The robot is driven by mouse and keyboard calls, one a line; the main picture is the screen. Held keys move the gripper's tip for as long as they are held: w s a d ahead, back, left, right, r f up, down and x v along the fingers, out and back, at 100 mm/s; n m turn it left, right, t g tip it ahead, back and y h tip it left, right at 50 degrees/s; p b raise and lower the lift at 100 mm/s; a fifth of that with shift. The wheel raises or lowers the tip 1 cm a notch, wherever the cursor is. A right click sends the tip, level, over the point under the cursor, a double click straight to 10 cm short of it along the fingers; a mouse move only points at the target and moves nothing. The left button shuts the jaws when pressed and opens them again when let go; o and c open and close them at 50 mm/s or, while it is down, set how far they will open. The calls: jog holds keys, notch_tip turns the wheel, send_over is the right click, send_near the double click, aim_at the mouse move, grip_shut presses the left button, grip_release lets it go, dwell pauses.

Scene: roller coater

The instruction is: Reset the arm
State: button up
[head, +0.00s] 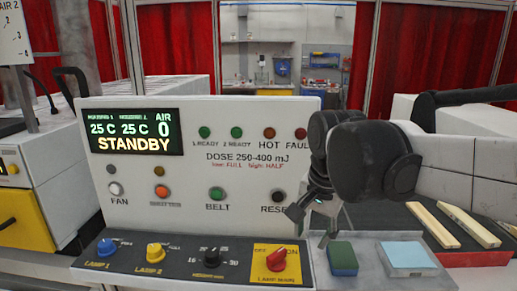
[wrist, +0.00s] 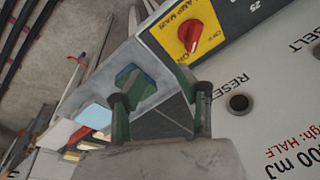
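My arm reaches in from the right in the head view, in front of the right end of the white control panel (head: 240,190). My gripper (head: 310,227) hangs by the RESET button (head: 278,196), above the panel's lower ledge. In the wrist view my gripper (wrist: 160,100) has its two fingers spread apart, with nothing between them. The RESET button (wrist: 239,103) shows just right of the fingers there, apart from them. The red lamp main knob (head: 277,259) is below and left of my gripper in the head view; it also shows in the wrist view (wrist: 190,33).
A green-and-blue block (head: 342,258) and a light-blue block (head: 407,257) lie right of the panel. Two wooden strips (head: 452,224) lie farther right on a dark surface. The display (head: 136,132) reads STANDBY.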

jog(key=s+d+f+n+t, duration=0.4)
jog(key=s+d+f+n, duration=0.2)
jog(key=s, duration=0.5)
jog(key=d+f, duration=0.1)
jog(key=d, duration=0.1)
jog(key=shift+d+t, duration=0.35)
jog(key=shift+t, duration=0.05)
dwell(1.1)
